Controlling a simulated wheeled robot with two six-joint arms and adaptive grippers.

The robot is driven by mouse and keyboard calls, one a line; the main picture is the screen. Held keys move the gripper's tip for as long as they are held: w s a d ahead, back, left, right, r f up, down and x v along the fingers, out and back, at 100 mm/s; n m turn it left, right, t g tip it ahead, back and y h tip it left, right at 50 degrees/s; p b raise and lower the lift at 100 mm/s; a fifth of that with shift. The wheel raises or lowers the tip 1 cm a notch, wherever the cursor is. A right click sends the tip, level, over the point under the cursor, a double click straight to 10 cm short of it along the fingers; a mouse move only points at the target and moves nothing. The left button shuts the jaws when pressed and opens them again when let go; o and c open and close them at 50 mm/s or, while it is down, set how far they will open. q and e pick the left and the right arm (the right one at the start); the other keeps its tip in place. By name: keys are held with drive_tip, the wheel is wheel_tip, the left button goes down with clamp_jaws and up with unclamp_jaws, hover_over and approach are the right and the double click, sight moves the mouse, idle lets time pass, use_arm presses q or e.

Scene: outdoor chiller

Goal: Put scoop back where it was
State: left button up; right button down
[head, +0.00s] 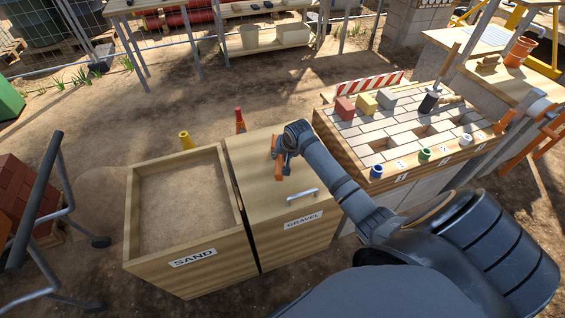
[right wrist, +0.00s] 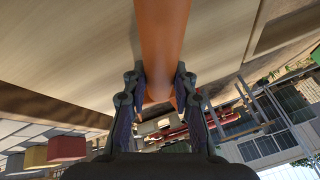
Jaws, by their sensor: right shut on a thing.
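My right gripper (head: 281,150) is over the closed wooden lid of the GRAVEL bin (head: 258,204). It is shut on an orange thing (head: 279,171), which I take to be the scoop. In the right wrist view, the orange shaft (right wrist: 162,40) runs up from between the fingers (right wrist: 160,100) and out of the picture. The scoop's full shape is hidden. I cannot tell whether it touches the lid. The open SAND bin (head: 184,205) is left of the gravel bin and holds sand. My left gripper is not in view.
A metal handle (head: 303,197) sits on the gravel lid's front. A yellow cone-like object (head: 187,140) and a red bottle (head: 240,121) stand behind the bins. The brick-topped bench (head: 370,125) at right bears coloured blocks, a trowel and small numbered pots. Bare ground lies behind.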

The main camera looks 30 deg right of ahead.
drive_tip(key=shift+d+f, duration=0.2)
drive_tip(key=shift+f, duration=0.8)
drive_tip(key=shift+d+f, duration=0.15)
drive_tip(key=shift+f, duration=0.8)
drive_tip(key=shift+s, duration=0.1)
drive_tip(key=shift+f, duration=0.2)
drive_tip(key=c, duration=1.1)
unclamp_jaws()
